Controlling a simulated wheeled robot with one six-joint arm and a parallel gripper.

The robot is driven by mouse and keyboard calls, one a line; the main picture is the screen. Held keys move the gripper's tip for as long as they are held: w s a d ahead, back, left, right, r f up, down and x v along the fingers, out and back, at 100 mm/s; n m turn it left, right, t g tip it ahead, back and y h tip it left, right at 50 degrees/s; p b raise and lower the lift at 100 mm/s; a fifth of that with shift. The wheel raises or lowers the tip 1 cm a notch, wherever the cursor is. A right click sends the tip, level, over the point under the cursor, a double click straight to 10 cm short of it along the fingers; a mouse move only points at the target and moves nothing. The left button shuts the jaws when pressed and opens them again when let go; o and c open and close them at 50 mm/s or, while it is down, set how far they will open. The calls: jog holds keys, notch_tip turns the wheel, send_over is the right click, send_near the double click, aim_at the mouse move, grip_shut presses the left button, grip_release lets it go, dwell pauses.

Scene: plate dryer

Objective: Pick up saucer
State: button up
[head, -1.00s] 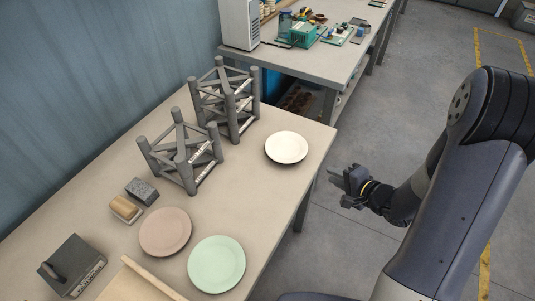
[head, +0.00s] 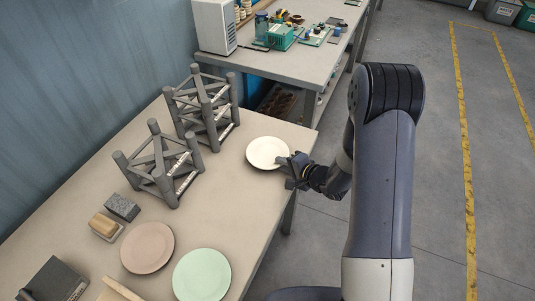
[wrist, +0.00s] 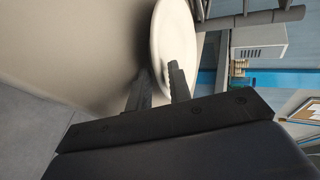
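The white saucer (head: 268,152) lies flat near the right edge of the table, in front of the nearer corner of the second bench. My gripper (head: 287,163) is at the saucer's right rim in the head view. In the wrist view the saucer (wrist: 175,45) is straight ahead, and my gripper's two fingers (wrist: 160,88) stand apart with a gap between them. One finger overlaps the saucer in that view. Whether a finger touches the rim cannot be told.
Two grey racks (head: 202,105) (head: 158,165) stand left of the saucer. A pink plate (head: 147,248) and a green plate (head: 202,275) lie at the table's front. A sponge (head: 104,225) and a grey block (head: 122,207) are at left.

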jog(key=shift+w+a+f, duration=0.1)
jog(key=shift+a, duration=0.05)
jog(key=shift+c, duration=0.5)
grip_shut()
